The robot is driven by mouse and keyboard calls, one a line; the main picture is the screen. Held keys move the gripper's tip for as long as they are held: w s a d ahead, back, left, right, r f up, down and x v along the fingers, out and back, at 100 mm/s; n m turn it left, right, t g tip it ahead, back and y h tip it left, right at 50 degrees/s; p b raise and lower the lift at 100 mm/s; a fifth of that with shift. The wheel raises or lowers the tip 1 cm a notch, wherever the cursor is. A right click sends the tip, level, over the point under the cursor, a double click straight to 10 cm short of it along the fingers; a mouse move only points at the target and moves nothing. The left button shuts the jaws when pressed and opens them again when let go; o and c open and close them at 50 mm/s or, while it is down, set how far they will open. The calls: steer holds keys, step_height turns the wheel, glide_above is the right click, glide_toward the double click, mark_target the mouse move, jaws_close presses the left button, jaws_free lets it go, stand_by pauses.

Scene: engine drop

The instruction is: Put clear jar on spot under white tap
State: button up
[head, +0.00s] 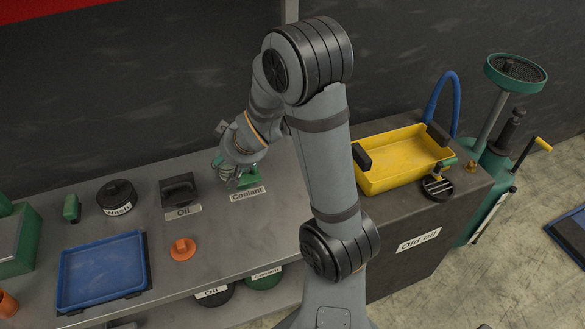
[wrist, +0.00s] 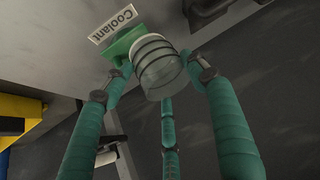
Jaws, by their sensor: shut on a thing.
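The clear jar (wrist: 162,76) has dark rings and a pale rim, and sits between the green fingers of my gripper (wrist: 159,68) in the wrist view. My gripper is shut on it. The jar is right beside the green coolant holder (wrist: 122,47); I cannot tell whether they touch. In the head view my gripper (head: 232,168) is at the back of the grey bench, at the green coolant holder (head: 250,177), and mostly hides the jar. I cannot make out a white tap or the spot under it.
On the bench (head: 240,235) are a black oil holder (head: 178,188), a black wash container (head: 116,196), a blue tray (head: 103,272) and an orange funnel-like piece (head: 183,249). A yellow tray (head: 400,165) stands on the old-oil cabinet (head: 400,263) at right. The bench's front right is clear.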

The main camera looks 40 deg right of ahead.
steer(key=s+d+r+p, duration=0.1)
steer(key=s+d+p, duration=0.1)
steer(key=s+d, duration=0.7)
steer(key=s+d+p, duration=0.2)
steer(key=s+d, duration=0.3)
steer(key=d, duration=0.8)
steer(key=w+d+n+y, duration=0.1)
steer(key=w+d, duration=0.2)
steer(key=d, duration=0.3)
steer(key=shift+w+a+f+b, duration=0.7)
steer(key=shift+w+a+f, duration=0.35)
steer(key=shift+w+f, duration=0.75)
steer(key=shift+w+a+f+b, duration=0.65)
steer(key=shift+w+a+f, duration=0.35)
steer(key=shift+w+f, duration=0.8)
steer(key=shift+w+a+f+b, duration=0.7)
steer(key=shift+w+a+f, duration=0.5)
steer(key=shift+f, duration=1.05)
steer(key=shift+w+d, duration=0.1)
steer(key=shift+d, duration=0.05)
steer(key=shift+f, duration=0.1)
steer(key=o, duration=1.6)
steer(key=shift+c, duration=0.2)
